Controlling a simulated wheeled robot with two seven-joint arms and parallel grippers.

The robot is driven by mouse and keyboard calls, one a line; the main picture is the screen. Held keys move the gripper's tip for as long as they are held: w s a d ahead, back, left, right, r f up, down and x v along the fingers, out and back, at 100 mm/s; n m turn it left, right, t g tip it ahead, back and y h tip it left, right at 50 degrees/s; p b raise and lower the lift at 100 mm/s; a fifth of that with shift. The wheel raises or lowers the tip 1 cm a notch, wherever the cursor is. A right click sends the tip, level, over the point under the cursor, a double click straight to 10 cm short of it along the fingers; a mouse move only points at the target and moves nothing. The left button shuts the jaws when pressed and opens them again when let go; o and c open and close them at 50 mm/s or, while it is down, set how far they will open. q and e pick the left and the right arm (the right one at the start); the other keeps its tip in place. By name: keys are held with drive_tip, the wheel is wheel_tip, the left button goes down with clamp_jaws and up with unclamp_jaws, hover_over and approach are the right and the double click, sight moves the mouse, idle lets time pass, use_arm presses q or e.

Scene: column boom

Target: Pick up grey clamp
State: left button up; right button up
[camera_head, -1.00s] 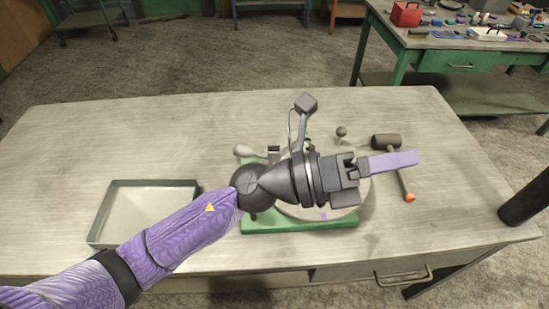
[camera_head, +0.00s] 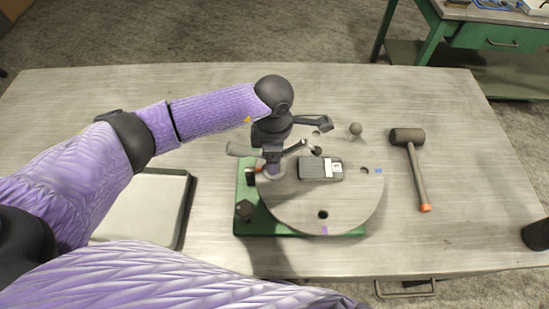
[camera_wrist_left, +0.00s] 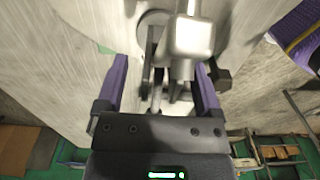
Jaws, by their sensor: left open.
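A green fixture base (camera_head: 246,222) carries a round grey disc (camera_head: 350,205) on the table. My left gripper (camera_head: 272,170) points down at the disc's left side, its purple fingers foreshortened in the head view. In the left wrist view the gripper (camera_wrist_left: 160,85) is open. A light grey metal part (camera_wrist_left: 188,35), apparently the grey clamp, stands between and beyond its fingers, with dark rods beside it. Contact cannot be told. In the head view a grey rounded handle (camera_head: 240,150) sticks out left of the gripper; the clamp is mostly hidden there. My right gripper is out of view.
A dark block with a white label (camera_head: 320,168) lies on the disc. A small ball knob (camera_head: 355,129) stands behind it. A mallet (camera_head: 415,165) lies to the right. A shallow tray (camera_head: 183,205) is at the left, partly under my arm. The table's right side is mostly clear.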

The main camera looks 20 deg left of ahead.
use_arm(q)
wheel_tip(320, 180, down, 2)
drive_tip(key=shift+f, duration=0.1)
clamp_jaws()
idle(0.4)
wheel_tip(320, 180, up, 10)
drive_tip(key=shift+r+p, duration=0.15)
drive_tip(key=shift+p, duration=0.25)
